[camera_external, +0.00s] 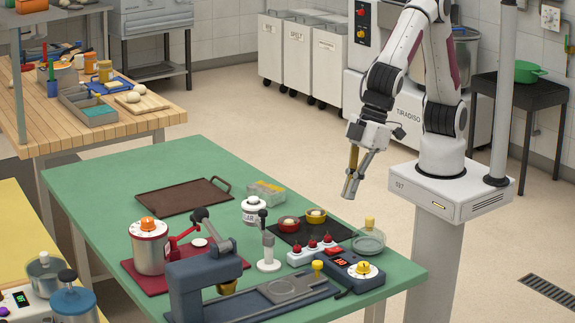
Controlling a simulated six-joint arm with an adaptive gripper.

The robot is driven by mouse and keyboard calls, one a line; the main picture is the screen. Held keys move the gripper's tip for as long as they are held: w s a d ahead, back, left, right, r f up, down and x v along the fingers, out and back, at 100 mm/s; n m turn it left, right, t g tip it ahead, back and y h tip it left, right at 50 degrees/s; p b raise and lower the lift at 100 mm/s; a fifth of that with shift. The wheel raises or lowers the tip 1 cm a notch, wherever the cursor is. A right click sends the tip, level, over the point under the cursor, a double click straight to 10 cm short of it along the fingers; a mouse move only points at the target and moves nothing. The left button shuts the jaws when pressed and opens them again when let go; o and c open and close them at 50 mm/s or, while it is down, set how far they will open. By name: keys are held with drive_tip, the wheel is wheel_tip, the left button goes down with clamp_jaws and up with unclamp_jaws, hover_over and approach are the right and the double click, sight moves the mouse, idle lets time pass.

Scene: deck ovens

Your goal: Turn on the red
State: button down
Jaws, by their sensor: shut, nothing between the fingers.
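Several red items stand on the green table. A white strip (298,260) carries a row of round red knobs or switches near the table's right end. Beside it is a dark blue box (349,276) with a lit red display (341,262) and a yellow dial (363,268). My gripper (347,194) is shut and empty. It hangs, pointing down, in the air at the table's far right side, apart from all of these. Switch positions are too small to tell.
A brown tray (183,196) lies behind; the table's far left is clear.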

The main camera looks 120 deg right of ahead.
sight(334, 250)
drive_tip(key=x, duration=1.2)
drive_tip(key=shift+f, duration=0.3)
drive_tip(key=shift+w+f, duration=0.25)
drive_tip(key=shift+f, duration=0.05)
drive_tip(key=shift+s, duration=0.8)
